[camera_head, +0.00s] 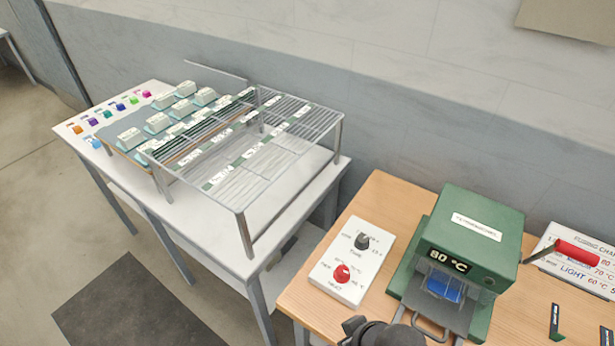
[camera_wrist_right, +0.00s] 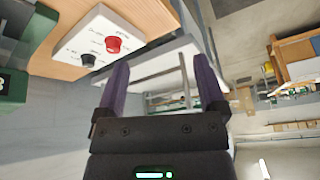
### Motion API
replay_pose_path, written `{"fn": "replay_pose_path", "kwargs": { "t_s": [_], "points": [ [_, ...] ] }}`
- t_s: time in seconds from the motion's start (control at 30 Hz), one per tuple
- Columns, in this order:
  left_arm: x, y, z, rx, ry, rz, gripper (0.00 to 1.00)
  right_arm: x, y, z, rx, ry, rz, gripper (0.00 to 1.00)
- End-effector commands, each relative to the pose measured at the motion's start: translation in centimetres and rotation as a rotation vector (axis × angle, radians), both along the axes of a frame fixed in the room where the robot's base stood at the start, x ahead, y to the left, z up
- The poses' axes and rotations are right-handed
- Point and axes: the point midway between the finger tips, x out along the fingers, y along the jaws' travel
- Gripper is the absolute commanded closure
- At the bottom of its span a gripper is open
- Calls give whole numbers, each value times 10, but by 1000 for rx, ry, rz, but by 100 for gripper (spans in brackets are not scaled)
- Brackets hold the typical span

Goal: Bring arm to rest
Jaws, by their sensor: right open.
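My right gripper (camera_wrist_right: 161,82) shows in the right wrist view with its two purple fingers spread apart and nothing between them. A dark part of my arm shows at the bottom edge of the head view, in front of the wooden bench (camera_head: 378,205). The green press (camera_head: 470,225) stands on this bench, its display reading 80 °C, with a blue piece (camera_head: 443,287) inside its front opening. A white control box (camera_head: 350,262) with a black knob (camera_head: 362,241) and a red knob (camera_head: 342,274) lies left of the press. My left gripper is out of view.
A white table (camera_head: 290,215) at the left carries a wire rack (camera_head: 240,207) with labelled slots, several pale boxes and a row of small coloured pieces. A red-handled lever (camera_head: 577,252) juts out right of the press, before a printed sign (camera_head: 548,240). A gap separates the tables.

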Motion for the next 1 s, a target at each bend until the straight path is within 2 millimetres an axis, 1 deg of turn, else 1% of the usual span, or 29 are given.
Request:
{"fn": "replay_pose_path", "kwargs": {
  "t_s": [0.07,0.17,0.27,0.43,0.47,0.5,0.57,0.77,0.8,0.87,0.9,0.97,1.0],
  "points": [
    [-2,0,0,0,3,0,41,-9,-1,14,6,4,-43,11],
    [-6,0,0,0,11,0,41,-21,-15,31,-11,14,-116,11],
    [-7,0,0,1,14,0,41,-37,-35,47,-45,36,-203,11],
    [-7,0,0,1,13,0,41,-71,-75,70,-128,92,-359,11],
    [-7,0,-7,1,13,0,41,-71,-77,59,-135,99,-363,11],
    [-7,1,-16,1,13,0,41,-68,-76,40,-137,104,-356,11],
    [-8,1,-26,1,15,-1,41,-66,-75,17,-139,110,-353,11],
    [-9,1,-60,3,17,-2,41,-63,-74,-65,-146,137,-345,11],
    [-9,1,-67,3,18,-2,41,-64,-74,-84,-149,143,-342,11],
    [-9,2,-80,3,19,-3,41,-66,-74,-114,-153,155,-340,11],
    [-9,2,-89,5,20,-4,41,-68,-74,-136,-155,162,-337,11],
    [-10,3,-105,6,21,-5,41,-73,-75,-172,-159,175,-333,11],
    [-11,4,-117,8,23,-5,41,-78,-76,-199,-163,185,-329,11]
  ]
}}
